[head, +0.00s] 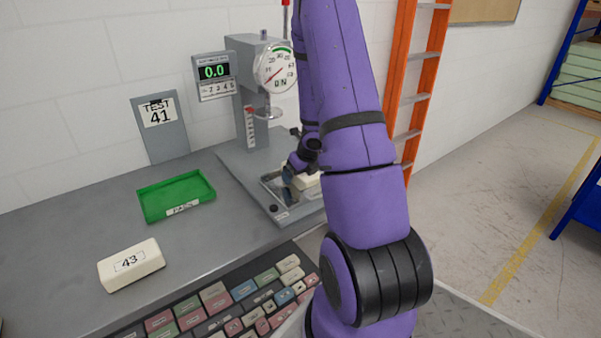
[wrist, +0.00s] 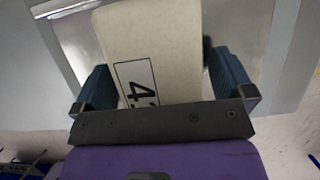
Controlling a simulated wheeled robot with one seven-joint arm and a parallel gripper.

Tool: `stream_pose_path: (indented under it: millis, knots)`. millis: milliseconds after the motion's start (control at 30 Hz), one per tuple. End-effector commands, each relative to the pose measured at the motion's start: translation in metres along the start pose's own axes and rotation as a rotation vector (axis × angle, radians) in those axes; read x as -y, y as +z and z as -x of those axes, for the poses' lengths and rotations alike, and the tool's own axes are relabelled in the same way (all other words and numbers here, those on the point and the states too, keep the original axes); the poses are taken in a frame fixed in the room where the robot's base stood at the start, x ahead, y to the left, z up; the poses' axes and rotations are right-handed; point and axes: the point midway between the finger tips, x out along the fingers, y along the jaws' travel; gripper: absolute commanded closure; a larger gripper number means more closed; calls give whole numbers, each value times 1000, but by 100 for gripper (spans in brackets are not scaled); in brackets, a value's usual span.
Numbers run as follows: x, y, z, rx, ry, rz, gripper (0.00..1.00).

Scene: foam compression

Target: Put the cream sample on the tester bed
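A cream sample (head: 307,183) is at the tester bed (head: 272,187), partly hidden by my arm in the head view. In the wrist view, the cream sample (wrist: 155,45) lies between my two fingers, its printed label starting with a 4 and cut off by my gripper body. My gripper (head: 298,172) is low over the bed, below and in front of the tester's round plate. In the wrist view, my gripper (wrist: 165,82) has a finger against each side of the sample. Whether the sample's underside touches the bed is hidden.
Another cream block (head: 131,265) marked 43 lies on the bench at front left, near a green tray (head: 177,195). The tester (head: 262,85) with its dial stands behind my gripper. A sign (head: 160,127) reads TEST 41. A keyboard (head: 235,305) lies at the front edge.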

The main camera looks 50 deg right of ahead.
Motion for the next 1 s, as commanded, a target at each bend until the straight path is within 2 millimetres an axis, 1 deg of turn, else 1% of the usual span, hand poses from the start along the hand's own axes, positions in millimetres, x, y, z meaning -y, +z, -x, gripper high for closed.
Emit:
stream_pose_path:
  millis: [233,367,467,600,1000]
  knots:
    - [0,0,1,0,0,0,1]
    - [1,1,6,0,-1,0,1]
    - [0,1,16,1,0,0,1]
    - [1,2,35,3,-2,1,1]
    - [0,2,82,3,-2,4,1]
